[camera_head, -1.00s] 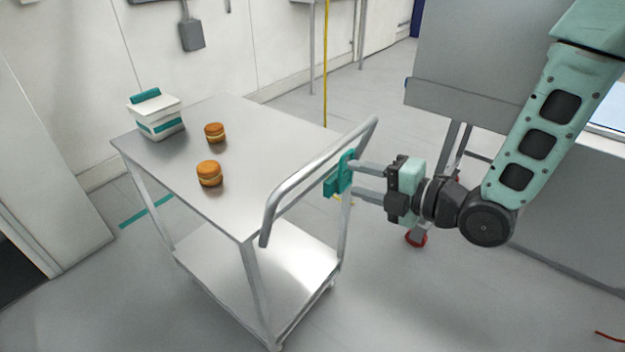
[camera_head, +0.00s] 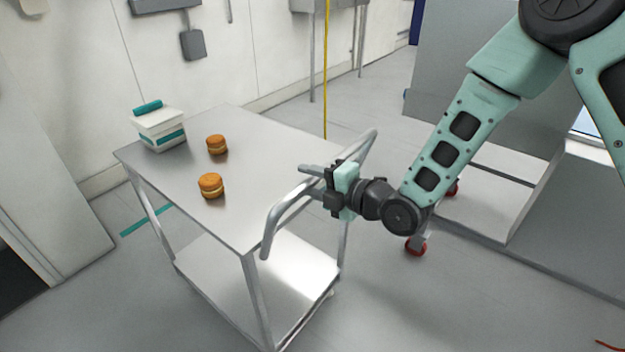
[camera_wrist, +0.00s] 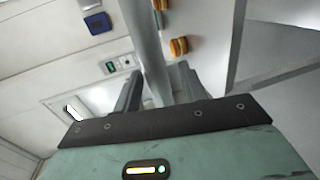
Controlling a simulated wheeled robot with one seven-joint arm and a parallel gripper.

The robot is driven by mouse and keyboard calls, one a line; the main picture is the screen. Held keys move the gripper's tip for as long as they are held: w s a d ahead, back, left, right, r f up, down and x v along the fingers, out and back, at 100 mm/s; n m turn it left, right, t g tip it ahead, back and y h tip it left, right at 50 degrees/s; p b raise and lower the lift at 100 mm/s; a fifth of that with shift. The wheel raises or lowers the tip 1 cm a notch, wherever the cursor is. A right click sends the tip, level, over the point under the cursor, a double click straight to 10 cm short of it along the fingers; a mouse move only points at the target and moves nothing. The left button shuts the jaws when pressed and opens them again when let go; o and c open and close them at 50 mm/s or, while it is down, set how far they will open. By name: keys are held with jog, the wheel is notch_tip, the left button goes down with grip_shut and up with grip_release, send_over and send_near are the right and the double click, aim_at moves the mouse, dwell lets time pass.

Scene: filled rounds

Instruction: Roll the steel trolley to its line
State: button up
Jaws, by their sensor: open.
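The steel trolley (camera_head: 235,205) stands in the middle of the head view, with a flat top, a lower shelf and a tubular push handle (camera_head: 279,222) on its right side. My gripper (camera_head: 308,182) is open at the middle of the handle, its fingers reaching past the bar. In the wrist view the bar (camera_wrist: 147,45) runs between my two open fingers (camera_wrist: 160,88); whether they touch it I cannot tell. A teal line (camera_head: 147,220) lies on the floor beyond the trolley's left side.
Two round orange-brown sandwich-like items (camera_head: 211,186) and a white-and-teal box (camera_head: 158,128) stand on the trolley's top. A wall (camera_head: 90,75) is behind. A grey unit (camera_head: 545,215) and red-wheeled castors (camera_head: 416,246) are at right. The floor at front left is clear.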

grip_shut()
jog(key=shift+a, duration=0.1)
